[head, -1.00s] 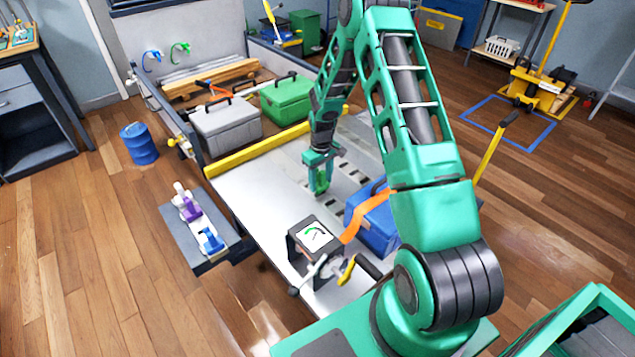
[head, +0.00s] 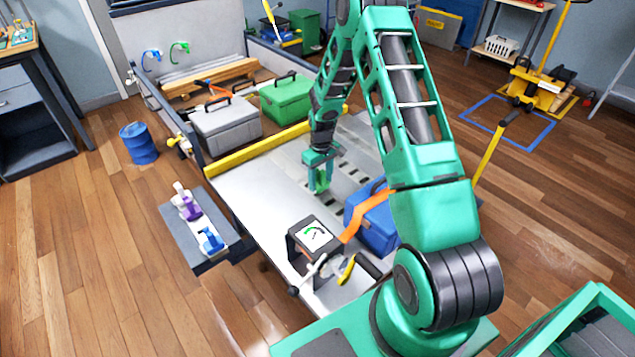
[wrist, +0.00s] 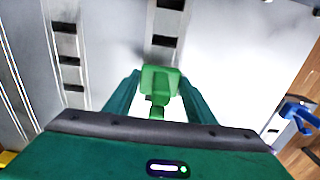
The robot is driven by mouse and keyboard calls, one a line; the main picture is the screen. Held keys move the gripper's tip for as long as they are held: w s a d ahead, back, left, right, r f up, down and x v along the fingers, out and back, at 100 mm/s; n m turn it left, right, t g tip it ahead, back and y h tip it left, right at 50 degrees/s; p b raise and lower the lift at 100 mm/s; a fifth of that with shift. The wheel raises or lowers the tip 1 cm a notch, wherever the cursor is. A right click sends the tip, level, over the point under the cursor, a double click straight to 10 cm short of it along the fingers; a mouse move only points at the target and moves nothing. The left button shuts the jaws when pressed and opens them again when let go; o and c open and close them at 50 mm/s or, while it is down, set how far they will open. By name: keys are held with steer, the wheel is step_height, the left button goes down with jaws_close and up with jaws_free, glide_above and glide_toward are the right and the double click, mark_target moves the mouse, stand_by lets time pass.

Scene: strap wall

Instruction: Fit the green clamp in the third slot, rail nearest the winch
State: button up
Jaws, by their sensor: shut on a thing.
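My gripper (head: 319,188) is shut on the green clamp (wrist: 160,82). The clamp hangs between the fingertips over the metal deck, and in the head view the fingers partly cover it. In the wrist view the slotted rail (wrist: 163,42) runs away just beyond the clamp, in line with it, with dark slots showing. A second slotted rail (wrist: 67,62) lies to its left. I cannot tell whether the clamp touches the rail, and the slots beneath it are hidden. The winch (head: 318,262) stands at the near end of the deck, with a gauge on top and an orange strap.
A blue box (head: 372,225) under the orange strap sits close to the right of my gripper. A yellow bar (head: 262,147) crosses the deck's far side, with grey (head: 226,130) and green (head: 288,97) boxes beyond. A side shelf (head: 203,232) holds purple and blue clamps.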

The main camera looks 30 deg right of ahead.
steer(key=shift+f, duration=1.35)
steer(key=o, duration=1.1)
steer(key=shift+r, duration=0.1)
step_height(320, 180, up, 11)
steer(key=shift+f, duration=0.1)
